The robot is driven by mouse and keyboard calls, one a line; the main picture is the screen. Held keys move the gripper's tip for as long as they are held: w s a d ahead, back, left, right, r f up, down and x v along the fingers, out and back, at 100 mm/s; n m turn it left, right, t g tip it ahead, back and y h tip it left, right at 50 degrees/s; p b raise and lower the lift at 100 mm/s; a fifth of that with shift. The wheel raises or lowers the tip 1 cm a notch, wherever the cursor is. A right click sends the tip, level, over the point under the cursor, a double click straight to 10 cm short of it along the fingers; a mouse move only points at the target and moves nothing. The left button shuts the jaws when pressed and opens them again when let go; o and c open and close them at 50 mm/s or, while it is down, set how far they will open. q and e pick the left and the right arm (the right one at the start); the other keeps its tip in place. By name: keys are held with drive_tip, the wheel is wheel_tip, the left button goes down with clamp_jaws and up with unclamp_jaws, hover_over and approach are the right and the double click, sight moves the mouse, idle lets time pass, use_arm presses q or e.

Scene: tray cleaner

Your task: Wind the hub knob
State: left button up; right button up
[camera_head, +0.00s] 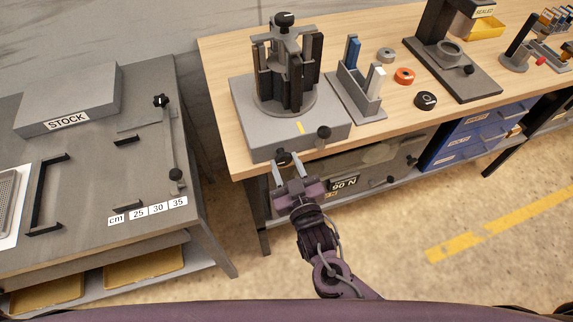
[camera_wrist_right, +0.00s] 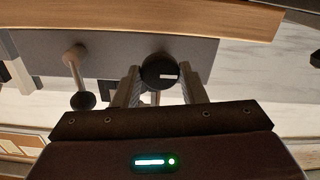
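The grey fixture (camera_head: 245,112) stands at the left end of the wooden bench, with a dark clamp tower on it. A black knob with a pale mark (camera_head: 283,157) sits low on its front face, and it also shows in the right wrist view (camera_wrist_right: 160,72). Another black knob (camera_head: 285,20) tops the tower; no label tells which is the hub knob. My right gripper (camera_head: 287,163) is at the front knob, its open fingers on either side (camera_wrist_right: 159,82). Small gaps seem to remain, though contact is hard to judge. My left gripper is not in view.
A ball-ended lever (camera_head: 323,132) sticks out just right of the front knob and shows left of my fingers in the wrist view (camera_wrist_right: 82,100). A slotted holder (camera_head: 358,98) stands right of the fixture. The grey STOCK table (camera_head: 90,175) is at left.

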drive_tip(key=c, duration=0.4)
drive_tip(key=shift+o, duration=0.2)
drive_tip(key=m, duration=0.3)
drive_tip(key=shift+m, duration=0.4)
drive_tip(key=m, duration=0.4)
drive_tip(key=shift+b, duration=0.4)
drive_tip(key=m, duration=0.5)
drive_tip(key=shift+m+p, duration=0.35)
drive_tip(key=shift+m, duration=2.15)
